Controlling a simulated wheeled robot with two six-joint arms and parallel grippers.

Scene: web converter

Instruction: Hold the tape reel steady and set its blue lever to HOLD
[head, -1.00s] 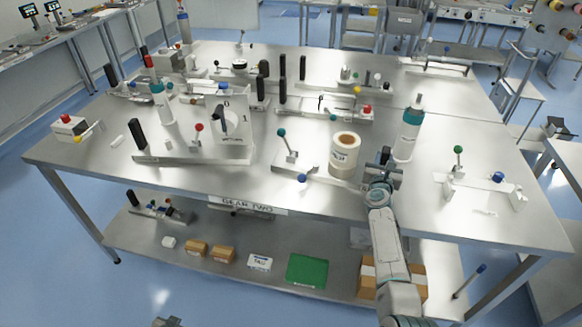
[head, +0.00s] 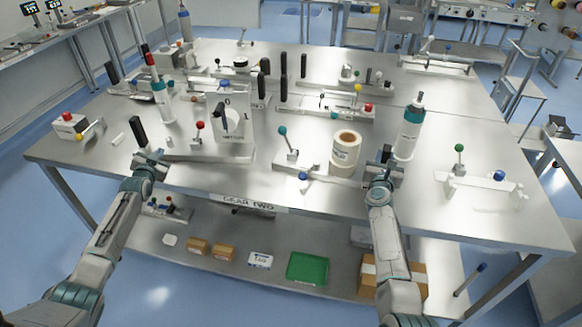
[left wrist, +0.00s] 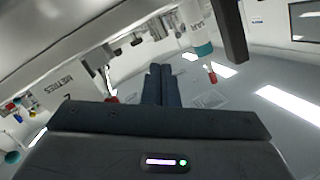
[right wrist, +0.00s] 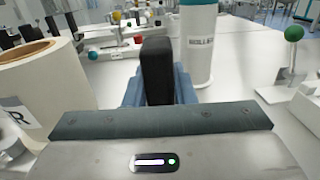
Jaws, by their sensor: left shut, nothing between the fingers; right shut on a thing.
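The tape reel (head: 345,149), a cream roll with a brown core, stands upright on a grey base near the table's front. It also fills the left of the right wrist view (right wrist: 40,90). The blue lever (head: 303,176) is at the base's front edge, left of the reel; no HOLD mark is readable. My right gripper (head: 385,164) is shut on a black upright handle (right wrist: 156,70), just right of the reel. My left gripper (head: 151,157) is shut and empty at the table's front left, well apart from the reel; its closed fingers show in the left wrist view (left wrist: 162,84).
A teal-knobbed lever (head: 284,135) stands left of the reel. A white teal-banded bottle (head: 409,130) is behind my right gripper. A black post (head: 139,132), a red-knobbed lever (head: 199,134) and a white marked panel (head: 238,122) are near my left gripper.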

